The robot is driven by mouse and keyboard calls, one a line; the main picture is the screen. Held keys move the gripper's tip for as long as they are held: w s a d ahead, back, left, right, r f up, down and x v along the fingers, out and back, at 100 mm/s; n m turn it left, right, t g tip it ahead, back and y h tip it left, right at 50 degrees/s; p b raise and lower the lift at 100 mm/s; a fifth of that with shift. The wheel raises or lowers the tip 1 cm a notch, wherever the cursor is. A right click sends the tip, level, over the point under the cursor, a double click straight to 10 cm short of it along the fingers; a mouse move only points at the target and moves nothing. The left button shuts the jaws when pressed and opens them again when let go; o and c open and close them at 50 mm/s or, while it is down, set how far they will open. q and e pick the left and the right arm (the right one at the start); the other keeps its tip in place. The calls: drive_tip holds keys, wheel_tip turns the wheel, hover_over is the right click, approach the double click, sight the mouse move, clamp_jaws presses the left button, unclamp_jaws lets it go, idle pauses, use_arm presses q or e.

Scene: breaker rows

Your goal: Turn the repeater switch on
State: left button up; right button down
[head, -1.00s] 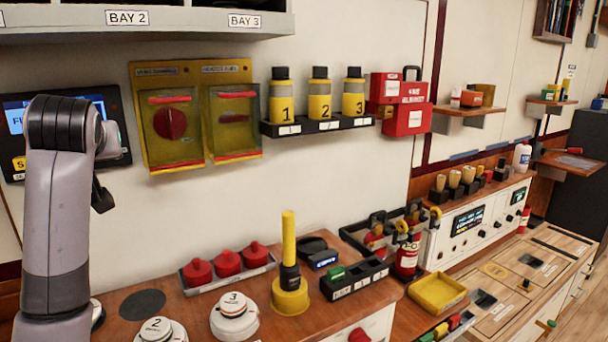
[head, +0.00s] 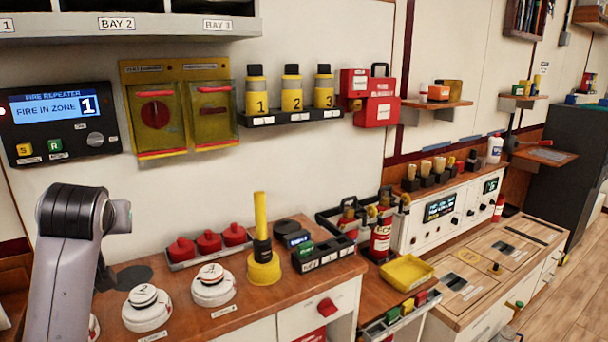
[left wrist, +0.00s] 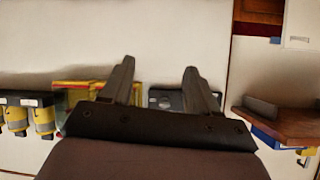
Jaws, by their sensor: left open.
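The fire repeater panel (head: 60,125) is a black box on the wall at the left of the head view. Its lit blue screen reads "FIRE IN ZONE 1". In the left wrist view, which looks upside down, part of the panel (left wrist: 178,99) shows between my fingers. My left gripper (left wrist: 158,70) is open and empty, apart from the panel. In the head view my arm stands below the panel; its fingers are not clear there.
Yellow covered boxes (head: 180,108) hang just right of the panel, then numbered bottles (head: 291,90) on a black rack. A shelf (head: 130,25) overhangs above. White numbered domes (head: 213,285) and red-knobbed pieces (head: 208,241) stand on the counter below.

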use_arm(q)
drive_tip(key=s+d+f+m+g+h, duration=0.1)
drive_tip(key=s+d+f+m+h, duration=0.15)
drive_tip(key=s+f, duration=0.6)
drive_tip(key=s+d+f+m+g+h, duration=0.1)
drive_tip(key=s+d+f+g, duration=0.3)
drive_tip(key=f, duration=0.8)
drive_tip(key=s+d+f+m+g+h, duration=0.15)
drive_tip(key=s+f, duration=0.35)
drive_tip(key=s, duration=0.6)
drive_tip(key=s+d+f+m+h, duration=0.1)
drive_tip(key=s+d+f, duration=0.3)
drive_tip(key=s, duration=0.6)
drive_tip(key=w+d+f+t+h, duration=0.2)
drive_tip(key=w+f+t, duration=0.3)
drive_tip(key=f, duration=0.5)
drive_tip(key=shift+w+m+t, duration=0.3)
drive_tip(key=shift+w+t, duration=0.1)
drive_tip(key=shift+t, duration=0.35)
